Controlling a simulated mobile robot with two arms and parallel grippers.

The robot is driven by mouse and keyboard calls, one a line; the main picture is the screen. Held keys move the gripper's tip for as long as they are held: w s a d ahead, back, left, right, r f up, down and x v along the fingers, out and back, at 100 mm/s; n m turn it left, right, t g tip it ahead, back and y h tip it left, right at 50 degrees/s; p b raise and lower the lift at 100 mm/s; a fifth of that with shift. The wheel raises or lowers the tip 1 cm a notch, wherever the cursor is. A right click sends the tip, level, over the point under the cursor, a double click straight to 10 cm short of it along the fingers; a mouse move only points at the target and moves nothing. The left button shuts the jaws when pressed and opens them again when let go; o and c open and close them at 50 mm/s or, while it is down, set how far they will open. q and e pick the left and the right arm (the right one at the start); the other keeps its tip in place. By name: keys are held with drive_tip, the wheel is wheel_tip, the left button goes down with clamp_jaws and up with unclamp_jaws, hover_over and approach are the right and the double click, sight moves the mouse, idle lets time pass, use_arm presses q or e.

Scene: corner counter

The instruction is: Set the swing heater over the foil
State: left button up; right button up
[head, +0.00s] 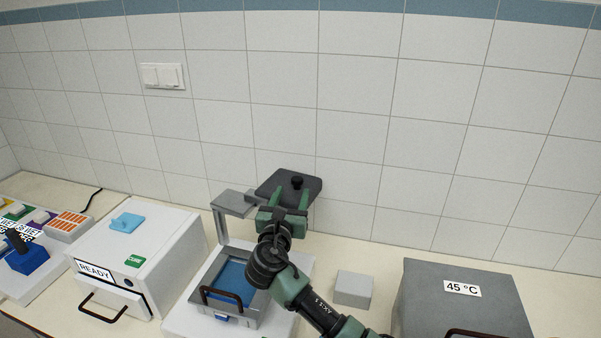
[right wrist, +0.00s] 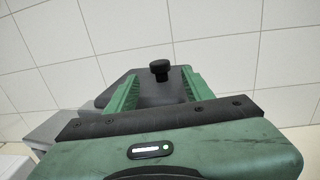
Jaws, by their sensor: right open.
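The swing heater (head: 311,186) is a dark plate with a black knob (head: 297,180) on top. It is at the back, by the tiled wall, beside a grey bracket on a post (head: 234,202). The knob also shows in the right wrist view (right wrist: 160,68). My right gripper (head: 291,196) is open, with its green fingers at the heater's near side, pointing toward the knob. I cannot tell whether they touch it. A blue surface (head: 233,271) lies in a grey frame with a black handle; I cannot make out a separate foil. My left gripper is not in view.
A white box marked READY (head: 180,235) stands left of the frame. A small grey block (head: 353,288) and a grey box marked 45 °C (head: 425,290) stand to the right. Coloured items and a blue block (head: 30,262) sit at the far left.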

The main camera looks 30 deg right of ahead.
sight(296, 183)
drive_tip(key=shift+w+d+r, duration=0.1)
drive_tip(key=shift+w+d, duration=0.15)
drive_tip(key=shift+w+d+r+p, duration=0.15)
drive_tip(key=shift+w+d+p, duration=0.1)
drive_tip(key=shift+p, duration=0.05)
drive_tip(key=shift+r+p+x, duration=0.25)
drive_tip(key=shift+p+x, duration=0.2)
drive_tip(key=shift+x, duration=0.6)
drive_tip(key=x, duration=0.3)
drive_tip(key=shift+w+d+f+p, duration=0.1)
drive_tip(key=shift+w+f+p, duration=0.05)
drive_tip(key=shift+f+p, duration=0.15)
drive_tip(key=shift+w+d, duration=0.15)
clamp_jaws()
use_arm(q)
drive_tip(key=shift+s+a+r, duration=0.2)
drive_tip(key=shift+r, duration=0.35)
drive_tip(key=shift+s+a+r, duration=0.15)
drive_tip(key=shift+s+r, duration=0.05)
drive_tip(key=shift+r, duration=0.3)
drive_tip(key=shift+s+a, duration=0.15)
